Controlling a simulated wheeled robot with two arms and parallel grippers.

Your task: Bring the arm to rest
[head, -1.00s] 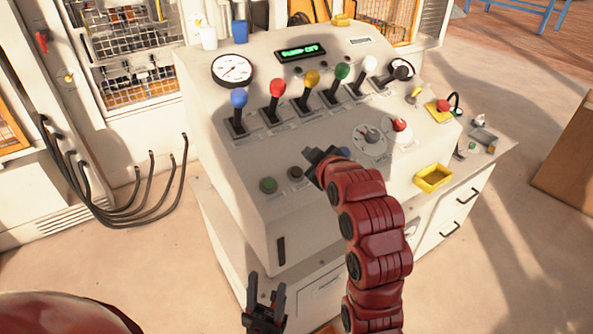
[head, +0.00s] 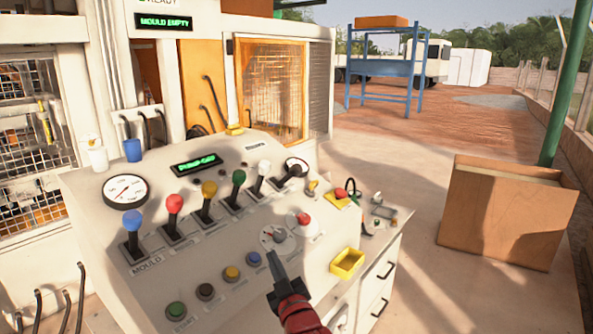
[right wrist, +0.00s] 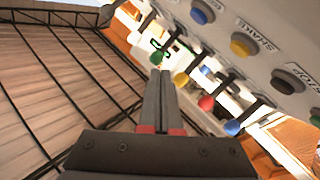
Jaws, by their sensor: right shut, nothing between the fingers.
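My right gripper (head: 274,262) is shut and empty. In the head view it shows over the lower right of the sloped control panel (head: 165,271), just below the rotary dial (head: 274,237). In the right wrist view its two dark fingers (right wrist: 159,85) lie together, with panel buttons and coloured levers beyond them. I cannot tell the gap between fingertips and panel. My left gripper is not in view.
The panel carries several coloured levers, including a blue one (head: 132,221), and a row of buttons. A wooden box (head: 500,222) stands on the floor further right, with clear floor between.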

